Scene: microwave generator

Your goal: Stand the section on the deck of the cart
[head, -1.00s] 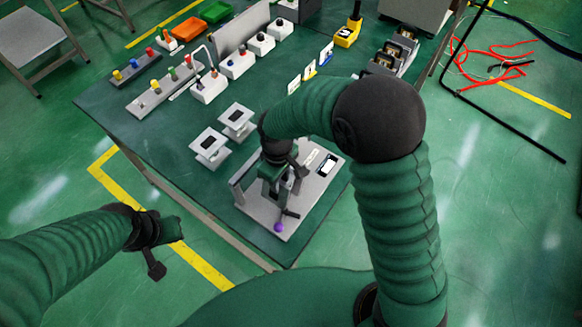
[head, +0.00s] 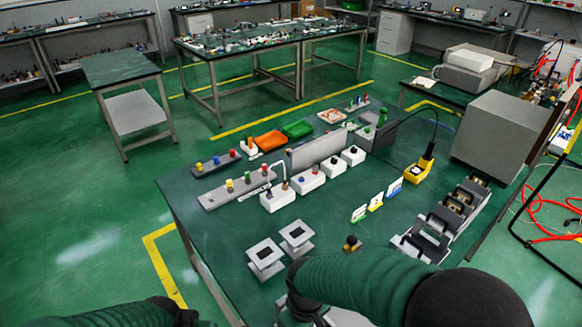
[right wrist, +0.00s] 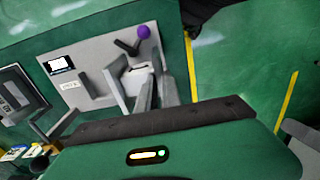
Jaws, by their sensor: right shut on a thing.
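My right gripper (right wrist: 145,90) is shut on a small light grey piece (right wrist: 138,76) at a grey plate (right wrist: 85,62) with a purple-knobbed lever (right wrist: 143,32). Whether this piece is the section, and whether it is clear of the plate, I cannot tell. In the head view my right arm hides the plate, and the fingertips are out of sight. Two pale flanged pieces, one (head: 265,257) nearer and one (head: 296,236) farther, stand on the bench's left part. A small stand with a green top (head: 118,66) and grey lower shelf may be the cart; no wheels show. My left fingertips are below the frame.
Floor between bench and stand is open. Red cables (head: 555,220) lie at right.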

